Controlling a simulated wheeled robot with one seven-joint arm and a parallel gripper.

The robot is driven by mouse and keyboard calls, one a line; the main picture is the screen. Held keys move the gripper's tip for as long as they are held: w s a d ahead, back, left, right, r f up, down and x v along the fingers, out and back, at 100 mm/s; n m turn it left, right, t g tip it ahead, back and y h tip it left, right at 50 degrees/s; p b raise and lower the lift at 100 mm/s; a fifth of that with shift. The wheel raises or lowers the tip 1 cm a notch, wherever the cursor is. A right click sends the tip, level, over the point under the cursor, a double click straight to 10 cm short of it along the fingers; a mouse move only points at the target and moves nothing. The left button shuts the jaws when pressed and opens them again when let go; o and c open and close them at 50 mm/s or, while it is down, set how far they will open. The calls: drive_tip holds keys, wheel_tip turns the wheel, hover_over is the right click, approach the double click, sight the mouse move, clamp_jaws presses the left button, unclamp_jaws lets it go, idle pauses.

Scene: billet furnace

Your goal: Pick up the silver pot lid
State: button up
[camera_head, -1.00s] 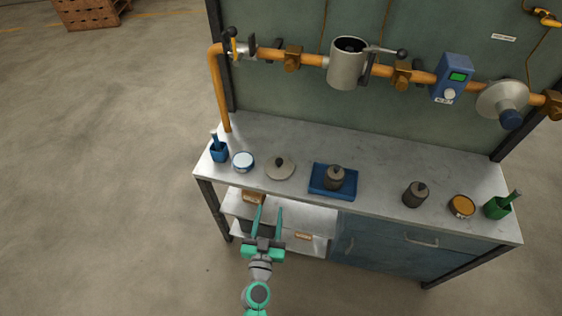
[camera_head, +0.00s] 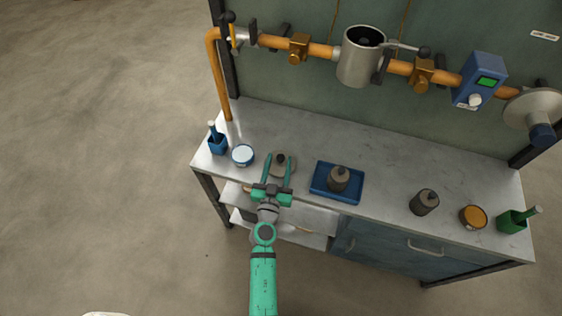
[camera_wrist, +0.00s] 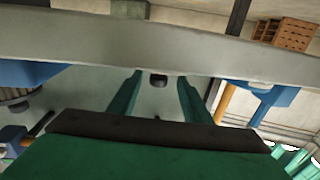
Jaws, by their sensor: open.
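The silver pot lid (camera_head: 283,171) is a grey disc with a dark knob on top. It lies on the bench top, left of the middle, in the head view. My gripper (camera_head: 278,159) is open, with its two green fingers reaching over the lid, one on each side of the knob. The fingers hide parts of the lid. In the wrist view a small dark knob (camera_wrist: 158,81) shows between the fingers. I cannot tell how high the fingertips are above the lid.
Left of the lid are a round white-topped tin (camera_head: 243,155) and a blue holder (camera_head: 217,145). To the right are a blue tray (camera_head: 321,187) with a dark weight (camera_head: 339,180) and a second dark weight (camera_head: 424,202). An orange pipe (camera_head: 320,51) runs above the bench.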

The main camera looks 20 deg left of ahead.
sight(281, 155)
drive_tip(key=shift+w+a+f, duration=0.1)
drive_tip(key=shift+w+a, duration=0.05)
drive_tip(key=shift+w, duration=1.4)
drive_tip(key=shift+w+a, duration=0.15)
drive_tip(key=shift+w, duration=1.4)
clamp_jaws()
